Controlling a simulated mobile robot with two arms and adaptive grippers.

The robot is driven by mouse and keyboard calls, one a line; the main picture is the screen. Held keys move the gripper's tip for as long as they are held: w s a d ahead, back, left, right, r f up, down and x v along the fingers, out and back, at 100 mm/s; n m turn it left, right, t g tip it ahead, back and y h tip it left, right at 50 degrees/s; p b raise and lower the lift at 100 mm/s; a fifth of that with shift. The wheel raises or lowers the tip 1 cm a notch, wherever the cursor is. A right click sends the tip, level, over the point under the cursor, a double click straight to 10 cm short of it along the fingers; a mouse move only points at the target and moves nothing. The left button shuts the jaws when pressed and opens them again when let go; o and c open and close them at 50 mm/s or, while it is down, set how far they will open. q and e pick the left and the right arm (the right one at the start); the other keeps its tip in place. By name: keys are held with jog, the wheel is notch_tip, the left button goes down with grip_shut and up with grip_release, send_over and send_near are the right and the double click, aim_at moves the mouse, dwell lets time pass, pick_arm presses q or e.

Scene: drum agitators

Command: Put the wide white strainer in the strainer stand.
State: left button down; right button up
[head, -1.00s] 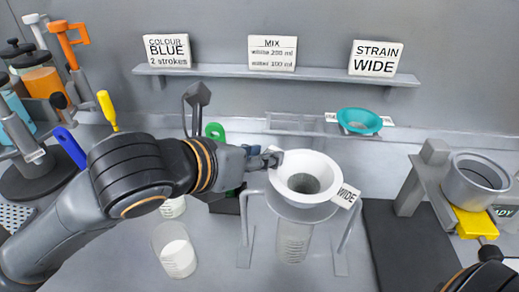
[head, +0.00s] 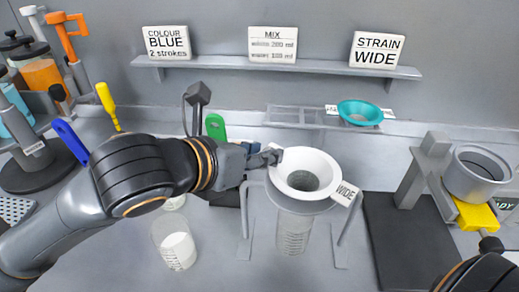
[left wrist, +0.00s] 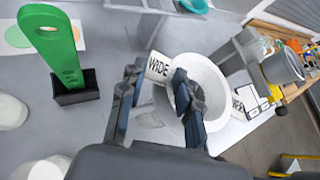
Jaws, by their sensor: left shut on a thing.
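The wide white strainer (head: 328,168) is a white funnel with a mesh bottom and a WIDE tag. It sits over the ring of the grey strainer stand (head: 245,225), upright; I cannot tell if its rim bears fully on the ring. My left gripper (head: 274,156) is shut on the strainer's left rim. In the left wrist view, the gripper (left wrist: 158,75) has its fingers at the strainer (left wrist: 214,75). A clear graduated beaker (head: 293,238) stands below the strainer. My right gripper is out of view; only a part of its arm shows at lower right.
A teal strainer (head: 360,112) lies on a rack at the back. A dark board (head: 392,245) and a grey pot on a yellow holder (head: 478,216) are to the right. A beaker of white liquid (head: 177,250) and a green-handled tool (head: 215,127) are to the left.

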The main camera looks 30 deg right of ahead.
pick_arm(q)
jog(key=c, duration=0.9)
grip_release()
jog(key=shift+o, duration=0.2)
jog(key=v, duration=1.2)
